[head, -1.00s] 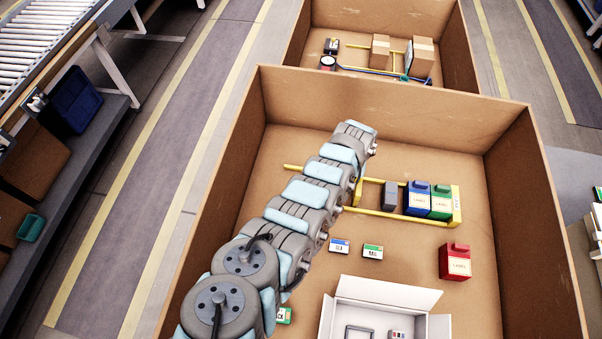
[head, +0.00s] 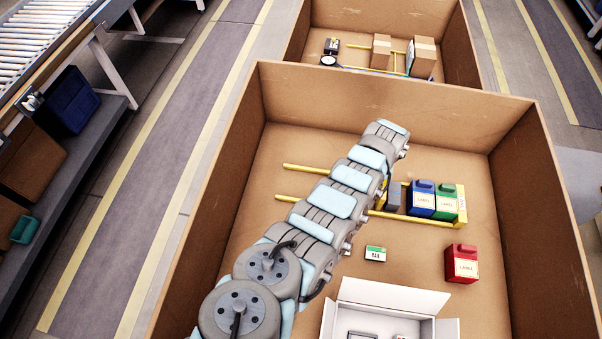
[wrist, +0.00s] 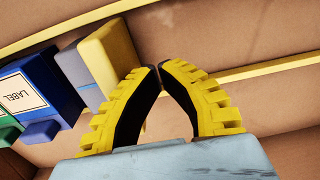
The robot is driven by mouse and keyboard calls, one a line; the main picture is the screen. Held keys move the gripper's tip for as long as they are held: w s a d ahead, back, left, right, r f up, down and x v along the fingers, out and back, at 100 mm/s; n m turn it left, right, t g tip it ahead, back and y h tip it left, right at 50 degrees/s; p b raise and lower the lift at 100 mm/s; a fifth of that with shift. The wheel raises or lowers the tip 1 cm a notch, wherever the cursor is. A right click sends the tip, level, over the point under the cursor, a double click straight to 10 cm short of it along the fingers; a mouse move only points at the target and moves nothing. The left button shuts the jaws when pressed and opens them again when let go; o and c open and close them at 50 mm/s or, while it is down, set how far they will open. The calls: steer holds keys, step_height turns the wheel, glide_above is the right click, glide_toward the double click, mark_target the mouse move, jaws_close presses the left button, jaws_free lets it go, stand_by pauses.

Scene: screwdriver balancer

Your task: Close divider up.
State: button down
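A yellow divider (wrist: 118,48) stands across the yellow rails in the wrist view. It is close beside a grey block (wrist: 76,68), with a blue labelled case (wrist: 38,88) beyond. My gripper (wrist: 160,68) has its fingertips together with nothing between them. Its left finger is right beside the divider; I cannot tell whether they touch. In the head view my arm hides the gripper and divider. The grey block (head: 393,196), blue case (head: 421,200) and green case (head: 448,203) stand in a row on the rails, against the yellow end plate (head: 462,204).
A large cardboard box (head: 360,97) with high walls surrounds the rack. A red case (head: 461,264), a green-and-white card (head: 375,254) and an open white carton (head: 390,295) lie nearer. The left rail ends are bare.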

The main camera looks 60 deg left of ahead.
mark_target(384, 186)
steer(key=shift+w+d+f+b, duration=0.1)
steer(key=shift+w+d+b, duration=0.6)
steer(key=shift+w+b, duration=0.2)
steer(key=shift+w+d+f+b, duration=0.1)
steer(key=shift+w+d+b, duration=0.6)
steer(key=shift+w+b, duration=0.15)
steer(key=shift+r, duration=0.25)
steer(key=shift+s+p, duration=0.1)
steer(key=shift+p, duration=0.25)
steer(key=shift+s+a, duration=0.1)
steer(key=shift+s+a+p, duration=0.3)
steer(key=shift+p, duration=0.35)
step_height(384, 186, up, 7)
steer(key=p, duration=0.6)
